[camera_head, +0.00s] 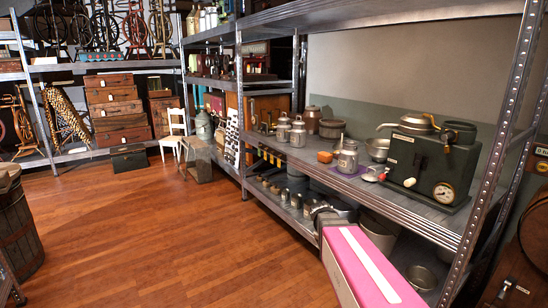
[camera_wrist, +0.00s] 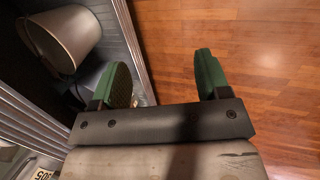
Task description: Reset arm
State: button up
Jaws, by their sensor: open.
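My gripper (camera_wrist: 164,78) shows in the wrist view with its two green finger pads wide apart. Nothing is between them; only the wooden floor (camera_wrist: 250,40) and the shelf edge lie beyond. The left finger is near a lower shelf that holds a metal bucket (camera_wrist: 58,36); I cannot tell whether they touch. The right finger is over open floor. In the head view, my pink and white arm (camera_head: 368,268) reaches in from the bottom, beside the lower shelf, and hides part of it.
A metal shelf (camera_head: 330,184) on the right holds metal canisters (camera_head: 298,133), a pan (camera_head: 377,149) and a green machine with a gauge (camera_head: 428,165). An upright post (camera_head: 490,170) stands to the right. A wooden barrel (camera_head: 18,230) stands at the left. The floor between is clear.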

jog(key=s+a+f+m+y, duration=0.1)
jog(key=s+a+m, duration=0.1)
jog(key=s, duration=0.3)
jog(key=s+a+f+m+g+y, duration=0.1)
jog(key=s+a+f+m+y, duration=0.1)
jog(key=s+m, duration=0.2)
jog(key=shift+s+m+y, duration=0.3)
jog(key=shift+s+m, duration=0.1)
jog(key=shift+s, duration=0.35)
